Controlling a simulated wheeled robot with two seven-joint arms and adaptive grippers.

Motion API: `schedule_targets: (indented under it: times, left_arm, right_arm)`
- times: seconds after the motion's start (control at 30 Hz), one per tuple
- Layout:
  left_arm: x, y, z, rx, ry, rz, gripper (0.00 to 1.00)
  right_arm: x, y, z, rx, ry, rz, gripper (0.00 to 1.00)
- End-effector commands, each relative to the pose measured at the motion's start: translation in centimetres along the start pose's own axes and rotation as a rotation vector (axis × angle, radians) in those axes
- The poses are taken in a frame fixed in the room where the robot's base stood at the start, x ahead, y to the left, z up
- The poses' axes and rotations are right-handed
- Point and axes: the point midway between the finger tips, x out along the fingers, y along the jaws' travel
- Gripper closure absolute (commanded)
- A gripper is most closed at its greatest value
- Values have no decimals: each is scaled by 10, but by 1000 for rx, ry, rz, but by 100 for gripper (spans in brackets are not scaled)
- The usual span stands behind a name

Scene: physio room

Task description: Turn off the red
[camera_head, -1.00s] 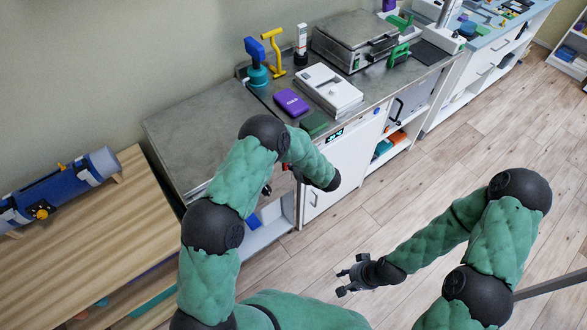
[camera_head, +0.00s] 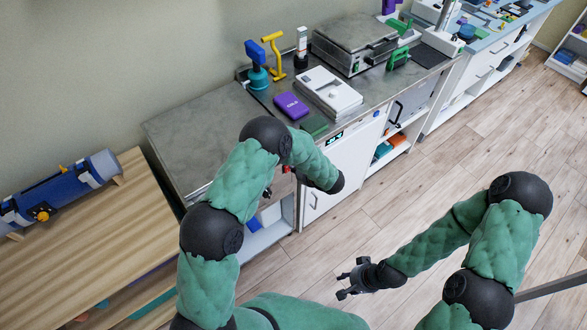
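A small patch of red (camera_head: 286,169) shows at the counter's front edge, just behind my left forearm; I cannot tell what it belongs to. My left gripper (camera_head: 267,192) is mostly hidden behind its own arm at the counter front. Only small dark parts of it show, close to the red patch, and its finger state and any contact are hidden. My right gripper (camera_head: 341,285) is open and empty above the floor, with its fingers apart, away from the counter.
The grey counter (camera_head: 190,135) holds a purple box (camera_head: 291,105), a white device (camera_head: 328,92), a blue pump-like item (camera_head: 257,75) and a metal-lidded unit (camera_head: 354,42). A wooden bench (camera_head: 100,230) with a blue cylinder (camera_head: 65,185) stands left. Floor at right is clear.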

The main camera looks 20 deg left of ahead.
Motion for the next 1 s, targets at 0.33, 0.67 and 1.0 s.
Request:
schedule_targets:
  times: [0.33, 0.67, 1.0]
  left_arm:
    - [-59, -5, 5, -3, -1, 0, 100]
    - [-106, -4, 14, -2, 0, 1, 100]
    - [-112, -3, 15, -2, 0, 3, 100]
  right_arm:
    - [-7, -3, 0, 0, 0, 0, 60]
    - [-15, -5, 1, 0, 0, 0, 60]
    - [-16, -6, 1, 0, 0, 0, 60]
